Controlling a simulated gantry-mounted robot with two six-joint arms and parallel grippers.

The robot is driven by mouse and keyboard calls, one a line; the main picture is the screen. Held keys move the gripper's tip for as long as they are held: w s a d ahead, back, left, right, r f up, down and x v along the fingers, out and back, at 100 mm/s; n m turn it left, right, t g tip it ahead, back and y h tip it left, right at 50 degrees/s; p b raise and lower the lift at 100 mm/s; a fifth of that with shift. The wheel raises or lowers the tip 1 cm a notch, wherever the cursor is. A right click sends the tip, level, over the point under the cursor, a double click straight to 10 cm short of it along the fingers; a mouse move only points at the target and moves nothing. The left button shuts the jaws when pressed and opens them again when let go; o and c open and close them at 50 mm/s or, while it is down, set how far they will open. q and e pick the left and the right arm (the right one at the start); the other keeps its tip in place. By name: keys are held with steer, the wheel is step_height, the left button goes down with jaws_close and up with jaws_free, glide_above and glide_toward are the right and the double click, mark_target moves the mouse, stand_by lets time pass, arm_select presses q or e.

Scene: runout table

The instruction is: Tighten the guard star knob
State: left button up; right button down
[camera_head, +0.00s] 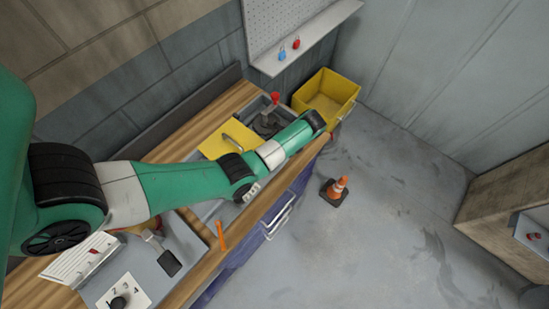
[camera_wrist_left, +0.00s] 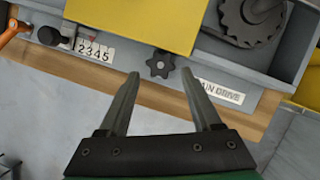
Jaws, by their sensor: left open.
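The black star knob (camera_wrist_left: 159,65) sits on the front face of the grey machine bed, just below the yellow guard (camera_wrist_left: 150,18) in the left wrist view. My left gripper (camera_wrist_left: 160,73) is open and empty. Its fingertips lie to either side of the knob in that picture; I cannot tell how much depth separates them. In the head view the yellow guard (camera_head: 213,145) lies flat on the bench with a handle on it. My left arm crosses in front there, and the fingers and the knob are hidden. My right gripper is not in view.
A number scale (camera_wrist_left: 94,51) and an orange handle (camera_wrist_left: 14,33) are left.

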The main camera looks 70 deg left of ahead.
arm_select(q)
steer(key=x, duration=0.3)
steer(key=shift+f, duration=0.15)
jaws_close()
steer(key=shift+s+r+m+t+p, duration=0.1)
steer(key=shift+r+m+t+p, duration=0.2)
steer(key=shift+m+p, duration=0.7)
steer(key=m+t+y+p, duration=0.1)
steer(key=m+p, duration=0.2)
steer(key=shift+s+d+p, duration=0.1)
steer(key=shift+p, duration=0.3)
steer(key=m+t+p, duration=0.1)
steer(key=m+p, duration=0.1)
steer(key=m, duration=0.1)
steer(key=shift+s+y+p, duration=0.1)
steer(key=shift+y+p, duration=0.2)
steer(key=shift+f+m+t+p, duration=0.15)
steer(key=shift+m+t+p, duration=0.15)
steer(key=shift+m+p, duration=0.35)
steer(key=shift+f, duration=0.1)
